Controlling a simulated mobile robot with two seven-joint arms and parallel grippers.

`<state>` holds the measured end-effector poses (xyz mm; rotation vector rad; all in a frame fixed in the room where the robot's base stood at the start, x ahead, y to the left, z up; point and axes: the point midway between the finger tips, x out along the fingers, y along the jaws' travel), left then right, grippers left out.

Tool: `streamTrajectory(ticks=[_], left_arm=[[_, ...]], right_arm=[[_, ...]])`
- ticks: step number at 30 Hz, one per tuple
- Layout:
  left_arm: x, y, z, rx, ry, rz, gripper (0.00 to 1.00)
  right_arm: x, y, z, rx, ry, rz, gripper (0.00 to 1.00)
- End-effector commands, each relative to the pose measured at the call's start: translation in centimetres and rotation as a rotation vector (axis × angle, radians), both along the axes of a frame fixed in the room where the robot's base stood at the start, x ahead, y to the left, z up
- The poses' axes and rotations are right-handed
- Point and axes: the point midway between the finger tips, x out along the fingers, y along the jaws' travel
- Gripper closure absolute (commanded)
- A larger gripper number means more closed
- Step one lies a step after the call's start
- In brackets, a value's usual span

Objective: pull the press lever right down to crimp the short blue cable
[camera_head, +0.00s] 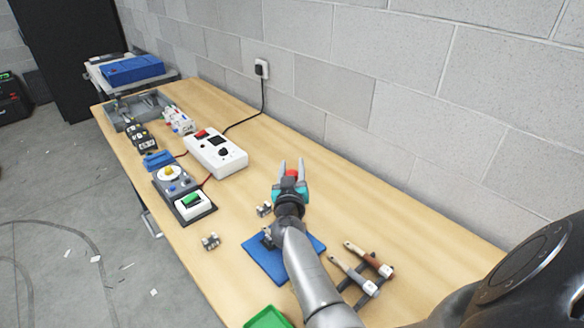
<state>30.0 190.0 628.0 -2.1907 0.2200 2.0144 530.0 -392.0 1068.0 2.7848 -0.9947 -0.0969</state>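My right gripper (292,164) reaches in over the bench from the lower right. Its two grey fingers stand apart. A small red part (291,174) shows between them; I cannot tell whether it is the lever's knob or part of the gripper, or whether the fingers touch it. A blue mat (257,264) lies below my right arm with a small dark grey fixture (268,238) on it, partly hidden by the arm. I cannot make out the press lever or the short blue cable for certain. My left gripper is out of view.
A white control box (216,155) and a green-switch unit (193,205) stand to the left. Small metal clips (211,241) lie near the mat. A green tray (268,318) is at the front edge. A block wall (400,90) bounds the back.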

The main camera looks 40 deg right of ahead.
Motion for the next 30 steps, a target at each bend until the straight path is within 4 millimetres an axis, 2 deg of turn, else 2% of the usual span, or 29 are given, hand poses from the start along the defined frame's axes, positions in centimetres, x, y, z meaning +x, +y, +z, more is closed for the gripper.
streamTrajectory(ticks=[1,11,30], left_arm=[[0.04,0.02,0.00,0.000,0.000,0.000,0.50],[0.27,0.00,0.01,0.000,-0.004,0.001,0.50],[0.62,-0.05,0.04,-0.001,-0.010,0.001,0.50]], right_arm=[[-0.01,-0.01,-0.01,0.000,0.000,0.000,0.62],[-0.01,0.00,-0.02,0.000,0.000,0.000,0.99],[-0.01,0.00,-0.03,-0.001,0.001,0.000,1.00]])
